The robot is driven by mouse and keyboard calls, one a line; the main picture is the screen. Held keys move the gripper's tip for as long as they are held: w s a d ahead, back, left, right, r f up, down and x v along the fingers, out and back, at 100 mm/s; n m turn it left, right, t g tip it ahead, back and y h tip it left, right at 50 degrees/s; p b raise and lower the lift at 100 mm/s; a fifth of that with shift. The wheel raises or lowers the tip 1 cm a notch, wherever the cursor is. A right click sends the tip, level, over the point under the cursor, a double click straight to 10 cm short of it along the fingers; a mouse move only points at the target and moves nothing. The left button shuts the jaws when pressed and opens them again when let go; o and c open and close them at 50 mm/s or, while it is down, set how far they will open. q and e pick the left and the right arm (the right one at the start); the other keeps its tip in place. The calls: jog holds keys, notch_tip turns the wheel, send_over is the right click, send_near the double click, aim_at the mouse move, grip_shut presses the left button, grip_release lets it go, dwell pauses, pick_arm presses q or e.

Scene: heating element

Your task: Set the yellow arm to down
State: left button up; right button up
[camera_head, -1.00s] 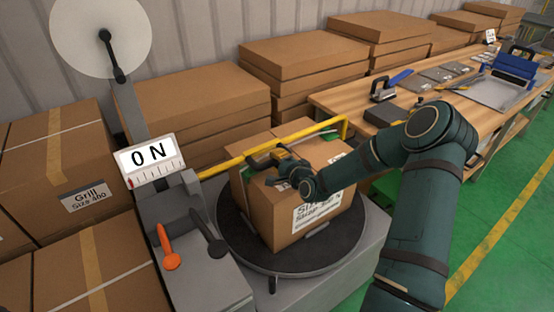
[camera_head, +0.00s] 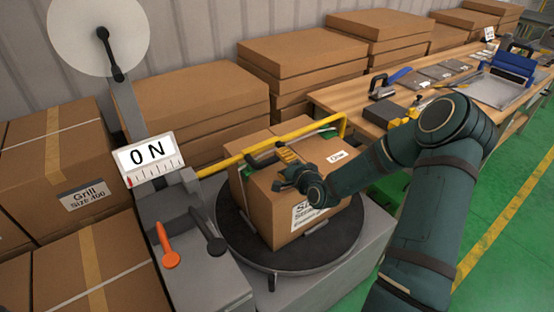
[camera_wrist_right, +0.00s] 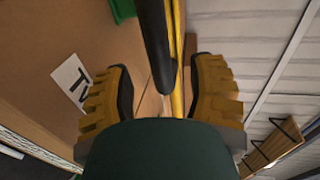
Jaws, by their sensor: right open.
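The yellow arm (camera_head: 318,130) is a thin bar that reaches from the grey machine across the top of a cardboard box (camera_head: 256,200), with a short bend down at its right end. My right gripper (camera_head: 276,155) is open above the box, close to the bar. In the right wrist view the yellow arm (camera_wrist_right: 178,50) and a dark rod (camera_wrist_right: 155,45) run between the two spread yellow fingers of the gripper (camera_wrist_right: 160,88). I cannot tell whether the fingers touch the bar. My left gripper is not in view.
The box stands on a round dark turntable (camera_head: 300,262). Boxes are stacked behind. A wooden workbench (camera_head: 340,98) with tools stands at right.

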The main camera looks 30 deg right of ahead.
jog(key=s+r, duration=0.1)
jog(key=s, duration=0.6)
jog(key=shift+s+a+r, duration=0.15)
jog(key=shift+s+r, duration=0.1)
jog(key=shift+s, duration=0.15)
